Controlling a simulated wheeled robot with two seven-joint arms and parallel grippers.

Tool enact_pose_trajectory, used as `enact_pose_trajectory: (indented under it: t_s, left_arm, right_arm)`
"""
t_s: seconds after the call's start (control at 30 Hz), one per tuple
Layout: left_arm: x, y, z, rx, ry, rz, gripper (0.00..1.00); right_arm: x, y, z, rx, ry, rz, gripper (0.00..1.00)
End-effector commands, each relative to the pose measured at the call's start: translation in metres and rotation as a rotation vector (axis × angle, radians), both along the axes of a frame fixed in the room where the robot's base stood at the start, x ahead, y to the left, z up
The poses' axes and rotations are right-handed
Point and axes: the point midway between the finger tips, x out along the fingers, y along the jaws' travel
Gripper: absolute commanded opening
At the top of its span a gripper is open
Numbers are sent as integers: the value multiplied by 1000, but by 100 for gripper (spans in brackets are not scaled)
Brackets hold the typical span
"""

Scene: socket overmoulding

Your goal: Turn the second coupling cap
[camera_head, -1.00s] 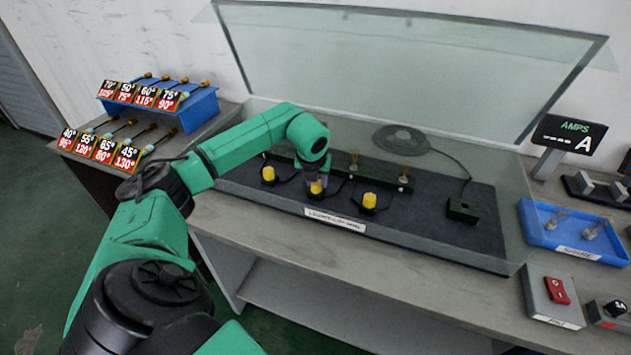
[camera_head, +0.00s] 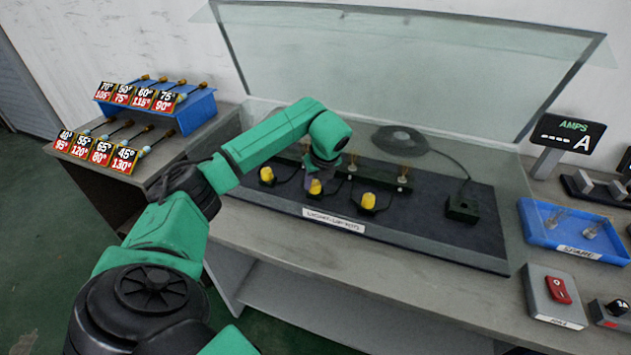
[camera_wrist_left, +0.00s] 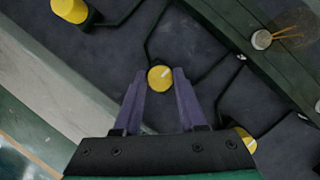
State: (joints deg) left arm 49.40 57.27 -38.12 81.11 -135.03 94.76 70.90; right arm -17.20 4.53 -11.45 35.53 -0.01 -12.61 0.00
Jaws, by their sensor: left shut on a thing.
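Three yellow coupling caps stand in a row on the dark mat. The middle cap (camera_head: 314,187) is between the fingers of my left gripper (camera_head: 319,178), which is shut on it. In the left wrist view the same cap (camera_wrist_left: 160,78), with a pale line across its top, sits between the purple fingertips. The left cap (camera_head: 267,174) and the right cap (camera_head: 368,200) stand free on either side. In the left wrist view one outer cap (camera_wrist_left: 70,10) is at top left, and the other (camera_wrist_left: 244,141) is partly hidden by my gripper. My right gripper is out of view.
A raised clear lid (camera_head: 420,70) stands behind the mat. A green rail (camera_head: 385,178) with upright pins runs behind the caps, and dark cables lead to them. A dark green box (camera_head: 462,208) and a blue tray (camera_head: 540,236) are to the right.

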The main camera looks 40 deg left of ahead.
Motion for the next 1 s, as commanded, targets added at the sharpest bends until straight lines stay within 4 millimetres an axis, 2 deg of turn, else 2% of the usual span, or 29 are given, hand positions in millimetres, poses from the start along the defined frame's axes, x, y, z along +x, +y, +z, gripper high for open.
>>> enact_pose_trajectory:
  t_s: [0.3, 0.33, 0.4, 0.77, 0.87, 1.0]
  left_arm:
    - [0, -1, 0, -2, 1, 0, 0]
    - [0, -1, 0, -2, 1, 0, 44]
    - [0, -1, 0, -2, 1, 0, 70]
    - [0, -1, 2, -1, 0, 0, 70]
    - [-1, -5, 12, -1, -2, -2, 70]
    - [-7, -16, 41, 0, -5, -3, 70]
  right_arm:
    - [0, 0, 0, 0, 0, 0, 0]
    - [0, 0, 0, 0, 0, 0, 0]
    - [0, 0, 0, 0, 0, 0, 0]
    - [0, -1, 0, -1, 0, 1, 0]
    - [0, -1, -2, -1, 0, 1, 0]
    - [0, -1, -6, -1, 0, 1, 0]
